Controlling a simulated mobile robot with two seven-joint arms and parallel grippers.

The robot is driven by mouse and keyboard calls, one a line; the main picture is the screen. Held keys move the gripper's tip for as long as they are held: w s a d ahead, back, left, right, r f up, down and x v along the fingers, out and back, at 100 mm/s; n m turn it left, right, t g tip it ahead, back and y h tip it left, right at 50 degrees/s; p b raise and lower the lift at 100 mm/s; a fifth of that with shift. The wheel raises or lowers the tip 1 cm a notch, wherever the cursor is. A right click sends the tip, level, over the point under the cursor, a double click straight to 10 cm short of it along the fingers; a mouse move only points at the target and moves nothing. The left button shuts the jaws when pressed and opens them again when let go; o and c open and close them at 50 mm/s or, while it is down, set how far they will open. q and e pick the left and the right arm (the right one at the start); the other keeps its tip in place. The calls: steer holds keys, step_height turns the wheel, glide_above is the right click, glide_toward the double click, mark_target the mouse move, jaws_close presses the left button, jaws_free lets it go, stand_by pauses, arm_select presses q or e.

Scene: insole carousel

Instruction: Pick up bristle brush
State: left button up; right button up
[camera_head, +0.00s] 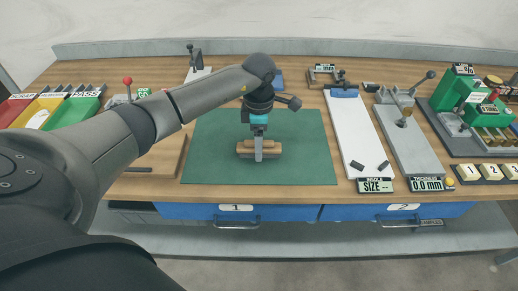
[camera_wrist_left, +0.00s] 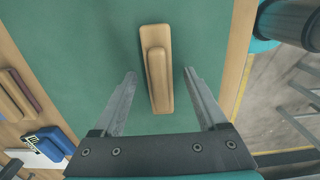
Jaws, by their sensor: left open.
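The bristle brush (camera_head: 244,148), a tan wooden block with a raised grip along its top, lies on the green mat (camera_head: 310,150). In the left wrist view the brush (camera_wrist_left: 156,68) lies upright in the picture, between and ahead of the two fingers. My left gripper (camera_head: 258,157) is above the brush in the head view and partly covers it. In the left wrist view my left gripper (camera_wrist_left: 160,82) is open, with one finger on each side of the brush and a gap to both. The brush's underside is hidden. My right gripper is not in view.
A white sizing board (camera_head: 356,135) and a grey thickness gauge (camera_head: 414,140) stand right of the mat. A green press (camera_head: 458,95) is farther right. The mat around the brush is clear.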

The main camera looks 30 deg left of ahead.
arm_select(q)
jaws_close()
stand_by(0.6)
